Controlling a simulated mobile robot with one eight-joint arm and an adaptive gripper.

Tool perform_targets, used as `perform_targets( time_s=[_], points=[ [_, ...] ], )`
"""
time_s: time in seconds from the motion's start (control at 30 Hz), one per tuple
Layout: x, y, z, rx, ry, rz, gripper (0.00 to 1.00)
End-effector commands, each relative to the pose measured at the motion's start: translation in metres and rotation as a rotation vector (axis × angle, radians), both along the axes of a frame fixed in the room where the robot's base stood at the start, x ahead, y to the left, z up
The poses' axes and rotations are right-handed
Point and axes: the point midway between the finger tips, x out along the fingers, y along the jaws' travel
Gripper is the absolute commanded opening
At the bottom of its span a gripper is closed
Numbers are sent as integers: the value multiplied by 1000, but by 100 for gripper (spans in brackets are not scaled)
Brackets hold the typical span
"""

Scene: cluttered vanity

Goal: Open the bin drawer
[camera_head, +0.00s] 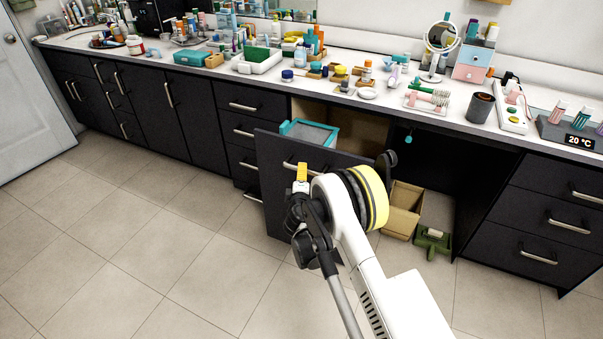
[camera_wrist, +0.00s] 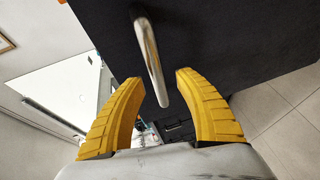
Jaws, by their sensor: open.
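The bin drawer's dark front panel (camera_head: 275,180) stands out from the cabinet row in the head view, with a teal-rimmed bin (camera_head: 311,132) behind it in the opening. The drawer's metal handle (camera_wrist: 149,55) shows in the wrist view on the dark panel (camera_wrist: 225,40). My gripper (camera_wrist: 160,78) is open, its yellow fingers on either side of the handle's lower part in the picture. No finger visibly touches the handle. In the head view my gripper (camera_head: 301,176) is in front of the panel; my arm hides the panel's lower right.
The countertop (camera_head: 340,98) above is crowded with bottles, trays and a round mirror (camera_head: 442,37). A cardboard box (camera_head: 404,208) and a green object (camera_head: 432,240) are on the floor right of the drawer. The tiled floor (camera_head: 170,230) at left is clear.

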Motion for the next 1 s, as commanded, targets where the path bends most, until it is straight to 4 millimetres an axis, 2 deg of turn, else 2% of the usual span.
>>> perform_targets(
  time_s=[0.2,0.4,0.87,1.0],
  points=[
    [-39,-1,8,-1,0,2,40],
    [-58,-3,11,1,0,1,40],
    [-59,-3,11,0,0,1,40],
    [-55,-11,26,22,12,-19,40]
  ],
)
